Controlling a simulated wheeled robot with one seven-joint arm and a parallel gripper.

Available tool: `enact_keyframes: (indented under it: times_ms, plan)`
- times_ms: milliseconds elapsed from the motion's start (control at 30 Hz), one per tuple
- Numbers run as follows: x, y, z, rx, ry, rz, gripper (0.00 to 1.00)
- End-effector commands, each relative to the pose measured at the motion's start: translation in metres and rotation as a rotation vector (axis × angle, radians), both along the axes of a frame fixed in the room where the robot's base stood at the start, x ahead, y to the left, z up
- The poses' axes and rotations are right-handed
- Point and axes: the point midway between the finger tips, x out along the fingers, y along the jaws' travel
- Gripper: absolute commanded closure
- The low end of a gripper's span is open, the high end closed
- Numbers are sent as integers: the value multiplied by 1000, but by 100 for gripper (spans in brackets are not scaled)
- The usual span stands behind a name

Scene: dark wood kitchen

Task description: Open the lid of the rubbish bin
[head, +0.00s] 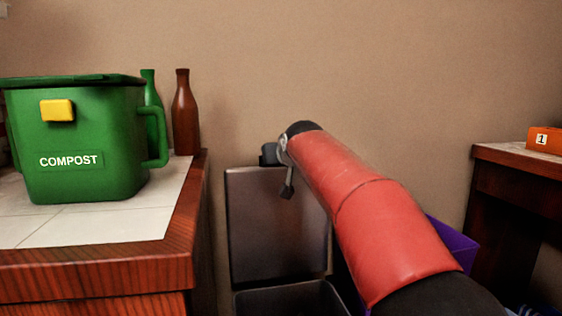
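The rubbish bin (290,298) stands on the floor between the counter and the table, with its dark rim and part of its opening at the bottom edge of the view. Its grey lid (275,225) stands upright at the back of the bin, raised off the opening. My red arm reaches across from the lower right. My gripper (287,188) is at the lid's upper edge, in front of it in the picture. I cannot tell whether it touches the lid or whether its fingers are open. My arm hides the right side of the lid and bin.
A green compost bin (85,135) stands on the left counter (110,270), with a green bottle (150,90) and a brown bottle (184,115) behind it. A purple container (455,245) is partly behind my arm. A dark wood table (510,160) at right bears an orange box (546,141).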

Motion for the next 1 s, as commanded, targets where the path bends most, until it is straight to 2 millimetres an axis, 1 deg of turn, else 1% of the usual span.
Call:
enact_keyframes:
  times_ms: [567,1000]
  plan:
    - [0,0,-1,0,1,0,99]
    - [0,1,-1,0,1,1,42]
